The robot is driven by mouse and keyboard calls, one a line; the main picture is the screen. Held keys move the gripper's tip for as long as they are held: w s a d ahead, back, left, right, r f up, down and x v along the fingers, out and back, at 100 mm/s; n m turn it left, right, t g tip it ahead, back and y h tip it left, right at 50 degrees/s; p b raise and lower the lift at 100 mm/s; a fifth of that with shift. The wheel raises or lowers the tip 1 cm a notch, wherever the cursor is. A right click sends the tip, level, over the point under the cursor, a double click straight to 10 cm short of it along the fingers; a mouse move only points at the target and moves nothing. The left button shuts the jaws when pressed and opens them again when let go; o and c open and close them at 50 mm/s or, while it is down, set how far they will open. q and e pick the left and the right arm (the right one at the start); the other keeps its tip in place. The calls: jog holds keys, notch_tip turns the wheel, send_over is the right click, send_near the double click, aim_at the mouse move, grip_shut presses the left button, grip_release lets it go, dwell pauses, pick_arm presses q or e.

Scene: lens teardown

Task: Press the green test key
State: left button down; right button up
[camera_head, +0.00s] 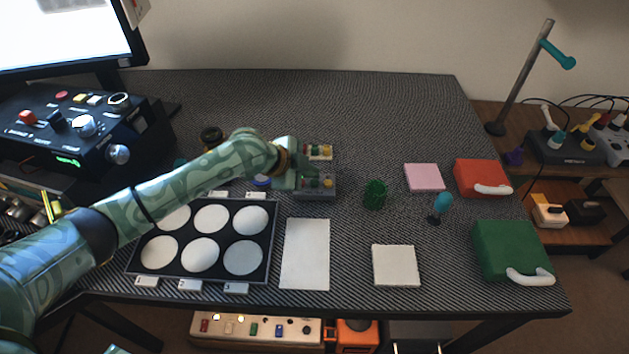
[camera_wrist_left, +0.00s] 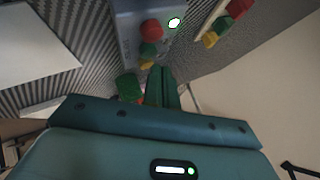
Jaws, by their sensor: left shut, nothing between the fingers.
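A grey box (camera_head: 316,193) with small coloured keys stands at the middle of the table, partly behind my left gripper (camera_head: 303,182). In the left wrist view, the box (camera_wrist_left: 127,25) carries a red key (camera_wrist_left: 151,29), a green key (camera_wrist_left: 148,49) and a yellow key (camera_wrist_left: 147,64) in a row, with a bright white lamp beside them. My left gripper (camera_wrist_left: 160,70) is shut and empty. Its fingertips are at the box's edge, close to the yellow key in the picture; I cannot tell whether they touch anything. My right gripper is not in view.
A second block with coloured keys (camera_head: 319,150) lies just behind the box. A green cylinder (camera_head: 375,194) stands to the right. A tray of white discs (camera_head: 275,225) and a white sheet (camera_head: 305,254) lie in front. The back of the table is clear.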

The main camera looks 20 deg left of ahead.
pick_arm(q)
jog(key=shift+f, duration=0.1)
dwell(0.3)
jog(key=shift+f, duration=0.3)
jog(key=shift+f, duration=0.45)
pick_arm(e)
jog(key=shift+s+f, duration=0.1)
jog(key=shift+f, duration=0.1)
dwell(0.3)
pick_arm(q)
jog(key=shift+r, duration=0.1)
jog(key=shift+r+p, duration=0.45)
jog(key=shift+r, duration=0.35)
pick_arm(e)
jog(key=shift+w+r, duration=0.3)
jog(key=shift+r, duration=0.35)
pick_arm(q)
notch_tip(320, 180, up, 5)
jog(key=p, duration=0.4)
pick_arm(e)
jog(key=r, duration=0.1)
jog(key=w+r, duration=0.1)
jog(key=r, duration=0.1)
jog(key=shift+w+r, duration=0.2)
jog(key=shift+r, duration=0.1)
